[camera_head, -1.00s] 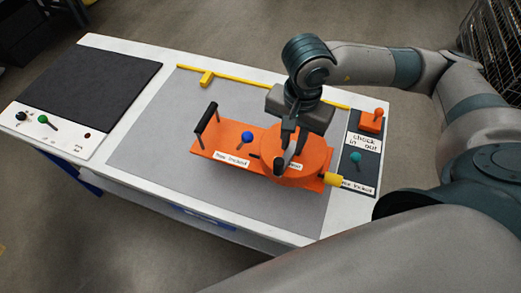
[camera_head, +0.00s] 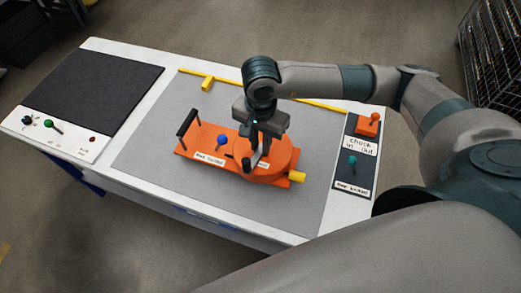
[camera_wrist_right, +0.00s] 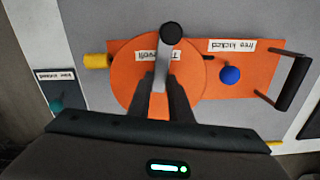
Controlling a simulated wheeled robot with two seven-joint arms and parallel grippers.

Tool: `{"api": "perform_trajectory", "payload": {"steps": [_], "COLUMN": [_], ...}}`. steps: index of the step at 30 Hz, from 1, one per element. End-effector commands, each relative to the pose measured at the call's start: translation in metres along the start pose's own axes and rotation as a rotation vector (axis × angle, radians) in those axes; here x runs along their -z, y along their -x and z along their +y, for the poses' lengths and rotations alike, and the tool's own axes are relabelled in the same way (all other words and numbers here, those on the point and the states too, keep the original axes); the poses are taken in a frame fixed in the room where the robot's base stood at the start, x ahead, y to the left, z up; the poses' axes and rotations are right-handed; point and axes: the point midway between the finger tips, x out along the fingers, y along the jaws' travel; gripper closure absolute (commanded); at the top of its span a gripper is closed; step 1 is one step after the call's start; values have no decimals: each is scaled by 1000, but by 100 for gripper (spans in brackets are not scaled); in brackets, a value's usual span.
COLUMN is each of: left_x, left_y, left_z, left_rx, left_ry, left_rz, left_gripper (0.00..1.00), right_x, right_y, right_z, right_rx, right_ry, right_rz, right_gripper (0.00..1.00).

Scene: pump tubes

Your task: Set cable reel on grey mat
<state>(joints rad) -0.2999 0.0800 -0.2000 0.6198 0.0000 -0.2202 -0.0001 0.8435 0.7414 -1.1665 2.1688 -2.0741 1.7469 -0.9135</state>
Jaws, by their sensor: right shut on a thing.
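The orange cable reel (camera_head: 284,158) has a flat base, a round disc, a blue knob, a black handle and a yellow end piece. It is over the middle of the grey mat (camera_head: 150,140), within its outline in the head view; whether it touches the mat I cannot tell. My right gripper (camera_head: 257,150) is above the disc, shut on the reel's grey bar with a black tip. In the right wrist view, the fingers (camera_wrist_right: 170,88) close around this bar over the reel's disc (camera_wrist_right: 130,85). My left gripper is not in view.
A dark pad (camera_head: 95,80) and a white control panel (camera_head: 75,140) lie at the left. A dark panel (camera_head: 357,170) with a teal knob and an orange block (camera_head: 367,124) stands at the right. A yellow rail (camera_head: 310,102) runs along the mat's back edge.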

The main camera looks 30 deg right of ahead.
Motion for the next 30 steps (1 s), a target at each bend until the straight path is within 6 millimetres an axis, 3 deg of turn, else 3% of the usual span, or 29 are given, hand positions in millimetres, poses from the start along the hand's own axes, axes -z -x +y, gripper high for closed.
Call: {"api": "perform_trajectory", "payload": {"steps": [5,15,23,24,25,26,30], "left_x": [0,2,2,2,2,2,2], "left_y": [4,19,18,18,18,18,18], "left_z": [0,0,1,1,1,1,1], "left_rx": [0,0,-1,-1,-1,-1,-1], "left_ry": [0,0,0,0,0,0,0], "left_rz": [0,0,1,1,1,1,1], "left_gripper": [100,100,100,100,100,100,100], "right_x": [0,0,0,0,0,0,0], "right_y": [-3,-36,-39,-40,-40,-40,-40], "right_z": [0,0,0,1,1,1,0], "right_rx": [0,2,2,-1,-1,-1,-1], "right_ry": [0,-1,0,0,0,0,0], "right_rz": [-1,-1,0,-1,-1,-1,0], "right_gripper": [100,100,100,74,67,63,63]}}
